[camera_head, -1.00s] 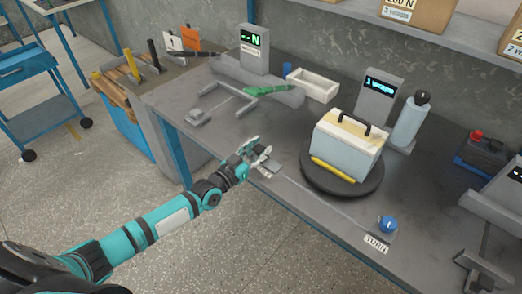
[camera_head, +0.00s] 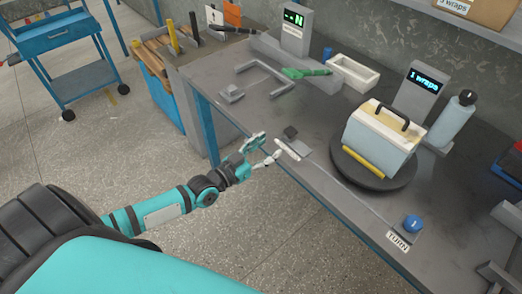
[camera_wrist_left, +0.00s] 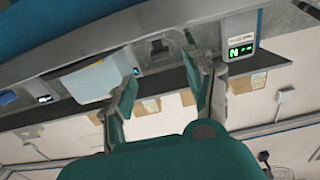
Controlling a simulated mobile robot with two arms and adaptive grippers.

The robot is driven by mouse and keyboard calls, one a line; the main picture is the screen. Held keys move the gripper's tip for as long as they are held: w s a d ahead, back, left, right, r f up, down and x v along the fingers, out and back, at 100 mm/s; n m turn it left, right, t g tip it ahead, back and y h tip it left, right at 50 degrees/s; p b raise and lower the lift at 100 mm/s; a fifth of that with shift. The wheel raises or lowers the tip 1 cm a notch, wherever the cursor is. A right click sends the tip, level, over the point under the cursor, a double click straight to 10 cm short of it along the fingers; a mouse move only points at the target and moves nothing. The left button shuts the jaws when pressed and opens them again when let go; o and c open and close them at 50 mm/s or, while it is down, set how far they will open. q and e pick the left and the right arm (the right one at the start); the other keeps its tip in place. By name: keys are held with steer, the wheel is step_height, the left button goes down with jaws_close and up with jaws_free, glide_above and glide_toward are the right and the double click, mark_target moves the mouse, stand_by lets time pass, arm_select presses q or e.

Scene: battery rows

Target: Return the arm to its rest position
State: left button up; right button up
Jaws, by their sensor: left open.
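My left gripper (camera_head: 262,152) is open and empty in the head view, just off the front edge of the workbench (camera_head: 325,185). Its arm comes in from the left. The left wrist view shows its two fingers (camera_wrist_left: 163,92) spread apart with nothing between them. A small grey plate with a dark block (camera_head: 291,140) lies at the bench edge just right of the fingers. A light-blue battery with a black handle (camera_head: 378,140) stands on a dark round turntable (camera_head: 350,174). My right gripper does not show.
A blue TURN knob (camera_head: 413,223) sits at the bench's front. A display reading "1 wraps" (camera_head: 423,80) and a grey cylinder (camera_head: 452,118) stand behind the battery. A green tool (camera_head: 305,73) and a white tray (camera_head: 353,72) lie farther back.

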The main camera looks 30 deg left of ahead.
arm_select(q)
steer(key=shift+v, duration=1.1)
steer(key=s+a+f+n+g+y, duration=0.15)
steer(key=s+f, duration=0.25)
steer(key=f, duration=0.6)
steer(key=s+a+f+g+y, duration=0.2)
steer(key=s+f+g, duration=0.15)
steer(key=f, duration=0.75)
steer(key=s+a+f+g+y, duration=0.15)
steer(key=s+f, duration=0.35)
steer(key=f, duration=0.5)
steer(key=s+d+f+g, duration=0.2)
steer(key=s+f, duration=0.3)
steer(key=s, duration=0.4)
steer(key=s+d+f+g, duration=0.2)
steer(key=s+f+g, duration=0.2)
steer(key=s, duration=0.6)
steer(key=s+d+f+g+y, duration=0.1)
steer(key=s+d+f+g, duration=0.2)
steer(key=s+f, duration=0.4)
steer(key=s, duration=0.3)
steer(key=shift+s+f, duration=0.2)
steer(key=shift+f, duration=0.2)
